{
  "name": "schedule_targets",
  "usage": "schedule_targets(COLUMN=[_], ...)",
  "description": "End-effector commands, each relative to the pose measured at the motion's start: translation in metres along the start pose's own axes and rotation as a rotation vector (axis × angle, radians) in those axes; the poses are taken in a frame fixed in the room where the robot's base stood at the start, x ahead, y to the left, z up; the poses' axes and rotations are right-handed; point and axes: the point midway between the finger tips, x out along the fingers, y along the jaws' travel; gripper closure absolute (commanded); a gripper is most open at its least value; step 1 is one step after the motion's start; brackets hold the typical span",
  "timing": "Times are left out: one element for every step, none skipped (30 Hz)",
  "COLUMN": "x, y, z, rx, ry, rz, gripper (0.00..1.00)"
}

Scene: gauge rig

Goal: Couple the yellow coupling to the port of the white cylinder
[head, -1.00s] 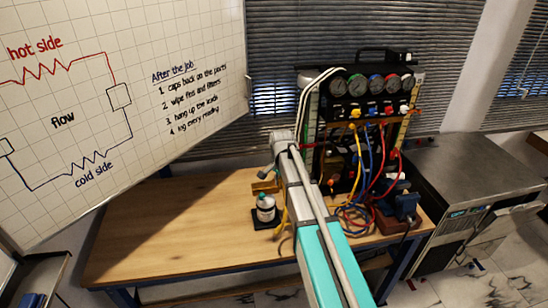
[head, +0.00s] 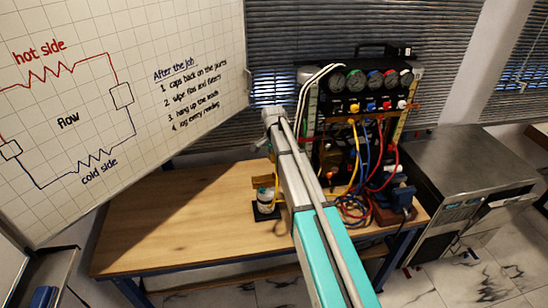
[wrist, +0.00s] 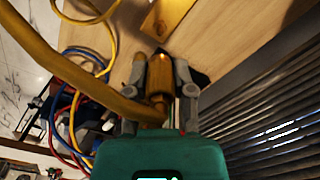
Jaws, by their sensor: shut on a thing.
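The white cylinder (head: 264,207) stands upright on a small black base (head: 268,216) on the bench; my arm is close beside its right edge in the head view. Its port cannot be made out. In the wrist view my gripper (wrist: 161,68) is shut on the yellow coupling (wrist: 159,75), with one finger on each side. The thick yellow hose (wrist: 85,88) runs from the coupling to the left. In the head view my arm hides most of the gripper and the coupling. Whether the coupling touches the port cannot be told.
A wooden block (head: 262,182) lies behind the cylinder. The gauge rig (head: 362,110) stands at the back right, with coloured hoses hanging onto the bench. A blue tool (head: 403,197) is at the right end. The left part of the bench (head: 170,225) is clear.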

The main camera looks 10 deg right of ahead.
Motion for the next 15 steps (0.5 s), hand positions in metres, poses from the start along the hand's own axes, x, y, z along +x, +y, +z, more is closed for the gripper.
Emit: schedule_targets(x=[0.0,0.002,0.003,0.004,0.005,0.007,0.009,0.01,0.013,0.015,0.017,0.019,0.021,0.024,0.026], y=[0.0,0.0,0.0,0.0,0.0,0.0,0.0,0.0,0.0,0.0,0.0,0.0,0.0,0.0,0.0], z=[0.0,0.0,0.0,0.0,0.0,0.0,0.0,0.0,0.0,0.0,0.0,0.0,0.0,0.0,0.0], rx=[0.005,0.005,0.005,0.005,0.005,0.005,0.005,0.005,0.005,0.005,0.005,0.005,0.005,0.005,0.005], ry=[0.0,0.0,0.0,0.0,0.0,0.0,0.0,0.0,0.0,0.0,0.0,0.0,0.0,0.0,0.0], rz=[0.001,0.001,0.001,0.001,0.001,0.001,0.001,0.001,0.001,0.001,0.001,0.001,0.001,0.001,0.001], gripper=[1.0,1.0,1.0,1.0,1.0,1.0,1.0,1.0,1.0,1.0,1.0,1.0,1.0,1.0,1.0])
